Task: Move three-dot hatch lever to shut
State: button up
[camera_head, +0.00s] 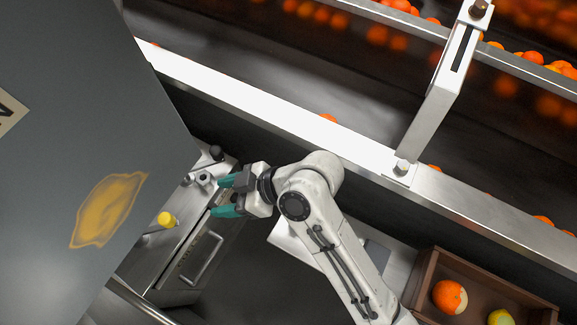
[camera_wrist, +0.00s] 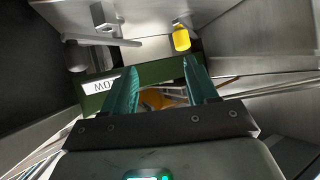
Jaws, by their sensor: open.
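My gripper (camera_head: 220,196) is open, its teal fingers pointing left toward the machine front. In the wrist view the open fingertips (camera_wrist: 160,70) reach over a dark green strip, with nothing gripped between them. A grey lever with a dark knob (camera_wrist: 76,57) lies to the upper left of the fingers. A yellow knob (camera_wrist: 181,38) is just beyond the right fingertip. The yellow knob also shows in the head view (camera_head: 166,219), left of my gripper. I cannot make out three dots on any part, so I cannot tell which lever carries them.
A white label (camera_wrist: 98,86), partly hidden, sits on the green strip. A large grey panel with a yellow patch (camera_head: 110,208) fills the left of the head view. A steel conveyor rail (camera_head: 270,115) runs behind my arm. A brown crate (camera_head: 425,285) with fruit stands lower right.

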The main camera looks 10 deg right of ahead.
jog(key=s+d+r+m+h+p, duration=0.1)
jog(key=d+r+m+h+p, duration=0.3)
jog(key=d+p, duration=0.6)
jog(key=d+r, duration=0.2)
jog(key=d, duration=0.1)
jog(key=shift+s+d+r+m+t+p, duration=0.2)
jog(key=shift+s+m+t+p, duration=0.1)
jog(key=shift+s+t+p, duration=0.1)
jog(key=shift+a, duration=0.1)
